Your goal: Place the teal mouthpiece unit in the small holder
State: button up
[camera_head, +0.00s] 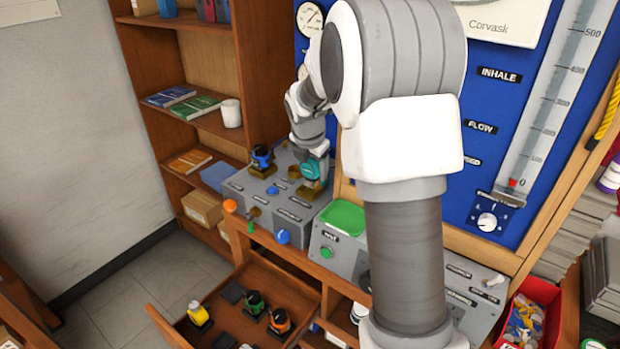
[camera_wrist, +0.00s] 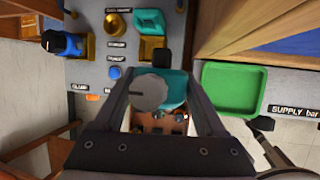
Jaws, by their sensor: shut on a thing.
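The teal mouthpiece unit (camera_wrist: 172,88), with a grey round knob and a black end, is between the fingers of my gripper (camera_wrist: 158,78), which is shut on it. In the head view, my gripper (camera_head: 312,155) is over the grey testbench, with teal (camera_head: 314,171) showing just under it. A small brass holder (camera_head: 311,185) is right below. In the wrist view, a brass holder (camera_wrist: 152,48) with a second teal part (camera_wrist: 148,22) lies beyond the unit. I cannot tell whether the held unit touches a holder.
A blue unit (camera_head: 261,158) stands in another brass holder left of my gripper. A green tray (camera_head: 344,217) lies to the right. An open drawer (camera_head: 240,322) below holds yellow, green and orange units. Knobs, including a blue one (camera_head: 282,237), stick out from the bench front.

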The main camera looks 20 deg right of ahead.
jog(key=w+f, duration=0.1)
jog(key=w, duration=0.1)
jog(key=w+d+f, duration=0.1)
jog(key=w, duration=0.1)
jog(key=w+d+f, duration=0.1)
jog(key=w+f, duration=0.1)
jog(key=shift+w+p, duration=0.35)
jog(key=shift+w, duration=0.05)
jog(key=shift+f, duration=2.1)
jog(key=shift+f, duration=0.2)
jog(key=o, duration=1.6)
jog(key=shift+c, duration=0.2)
jog(key=shift+r, duration=0.1)
